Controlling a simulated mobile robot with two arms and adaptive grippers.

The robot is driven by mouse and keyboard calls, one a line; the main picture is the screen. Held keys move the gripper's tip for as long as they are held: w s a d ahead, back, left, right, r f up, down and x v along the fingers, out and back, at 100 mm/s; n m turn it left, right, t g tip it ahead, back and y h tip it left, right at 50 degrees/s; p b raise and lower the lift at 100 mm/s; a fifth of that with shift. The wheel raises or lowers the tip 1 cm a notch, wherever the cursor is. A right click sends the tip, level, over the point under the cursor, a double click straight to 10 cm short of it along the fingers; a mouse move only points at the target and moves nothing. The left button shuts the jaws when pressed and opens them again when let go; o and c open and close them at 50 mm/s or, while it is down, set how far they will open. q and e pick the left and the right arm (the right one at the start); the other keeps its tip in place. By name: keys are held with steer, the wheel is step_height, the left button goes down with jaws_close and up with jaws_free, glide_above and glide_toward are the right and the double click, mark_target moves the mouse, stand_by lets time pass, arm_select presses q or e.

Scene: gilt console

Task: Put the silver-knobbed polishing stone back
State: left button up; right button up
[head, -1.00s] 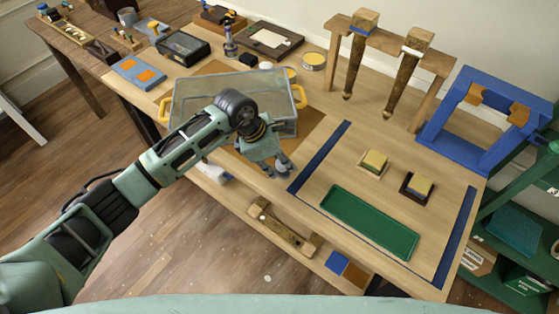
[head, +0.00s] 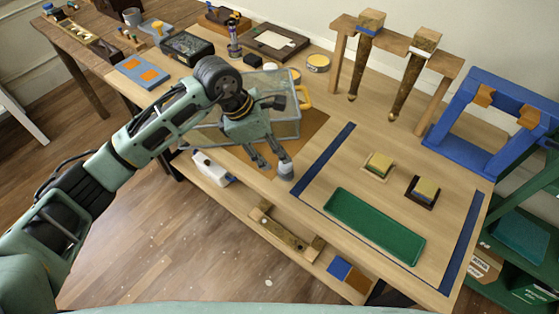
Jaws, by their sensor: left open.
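My left gripper (head: 272,167) is open, with its fingers pointing down over the table near the left blue strip (head: 325,163). A small pale grey piece shows at its right fingertip; I cannot tell whether it is the fingertip or a separate thing. I cannot make out a silver-knobbed polishing stone for certain. My right gripper is not in view.
A clear box (head: 285,127) with yellow handles stands behind my left arm, partly hidden. A wooden rack (head: 398,42) holds two gilt-tipped legs at the back. A blue frame (head: 455,125) stands at the right. The board around the green tray has bare room.

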arm_select(q)
steer(key=shift+b+v, duration=0.4)
steer(key=shift+v, duration=1.8)
